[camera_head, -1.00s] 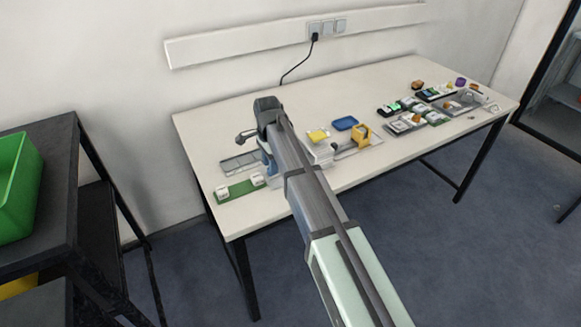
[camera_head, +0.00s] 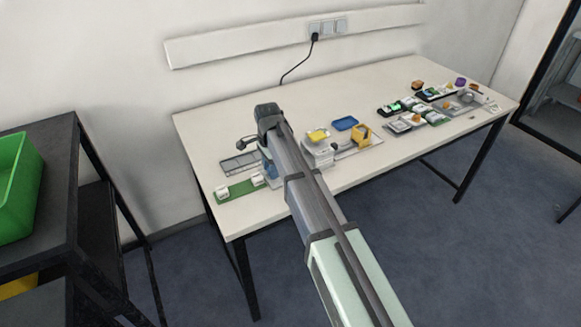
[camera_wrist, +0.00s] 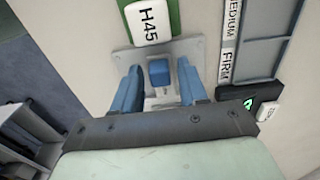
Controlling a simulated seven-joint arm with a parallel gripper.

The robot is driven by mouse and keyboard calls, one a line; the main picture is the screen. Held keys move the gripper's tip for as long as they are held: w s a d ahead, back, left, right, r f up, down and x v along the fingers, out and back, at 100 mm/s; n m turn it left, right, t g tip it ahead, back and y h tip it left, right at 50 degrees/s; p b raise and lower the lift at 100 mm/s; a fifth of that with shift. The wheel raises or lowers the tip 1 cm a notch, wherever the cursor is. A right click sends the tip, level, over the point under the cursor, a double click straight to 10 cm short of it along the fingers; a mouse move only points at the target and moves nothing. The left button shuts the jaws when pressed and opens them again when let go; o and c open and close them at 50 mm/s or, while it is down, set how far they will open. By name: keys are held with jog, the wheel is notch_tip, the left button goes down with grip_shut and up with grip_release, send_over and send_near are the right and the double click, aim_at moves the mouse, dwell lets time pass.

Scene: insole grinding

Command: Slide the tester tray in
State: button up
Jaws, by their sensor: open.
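A grey plate (camera_wrist: 200,50) with a blue block (camera_wrist: 159,72), which appears to be the tester tray and its handle, lies on the table in the wrist view. My gripper (camera_wrist: 158,66) is open, with one blue finger on each side of the blue block. I cannot tell whether the fingers touch it. The tester's body is not clear in the wrist view; a dark device with a green display (camera_wrist: 262,96) shows at the right.
A green mat (camera_head: 238,189) with white blocks lies at the table's left front; one block marked H45 (camera_wrist: 150,22) is near my fingers. A grey rack (camera_head: 240,163) labelled MEDIUM and FIRM is beside it. Several devices and trays stand on the right.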

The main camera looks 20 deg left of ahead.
jog(key=shift+f, duration=0.6)
jog(key=shift+r, duration=0.1)
dwell(0.3)
jog(key=c, duration=0.6)
jog(key=shift+w+d, duration=3)
jog(key=shift+w, duration=0.1)
jog(key=o, duration=0.6)
jog(key=shift+d, duration=0.1)
jog(key=shift+r, duration=3.5)
